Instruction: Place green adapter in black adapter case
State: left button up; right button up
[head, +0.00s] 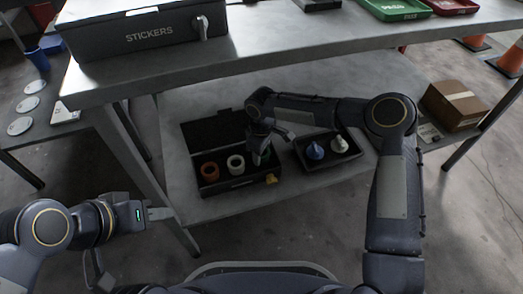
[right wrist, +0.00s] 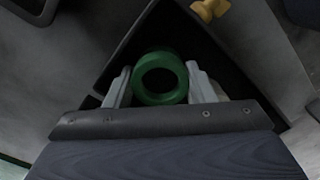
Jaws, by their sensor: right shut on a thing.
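The black adapter case (head: 233,180) lies with its lid up on the lower shelf. An orange adapter (head: 209,171) and a white adapter (head: 236,164) stand in it, left and middle. The green adapter (right wrist: 160,78) is a ring between the fingers of my right gripper (right wrist: 160,88), over the case's dark interior. In the head view my right gripper (head: 260,148) is at the right end of the case and mostly hides the green adapter. I cannot tell if the adapter touches the case floor. My left gripper (head: 160,213) is away from the case, left of the shelf; its finger gap is unclear.
A black tray (head: 345,157) with a blue and a white piece stands right of the case. A cardboard box (head: 455,104) is further right. The shelf's front strip is clear.

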jog(key=o, duration=1.2)
jog(key=shift+f, duration=0.1)
notch_tip(320, 180, up, 9)
jog(key=p, duration=0.4)
jog(key=shift+f, duration=0.1)
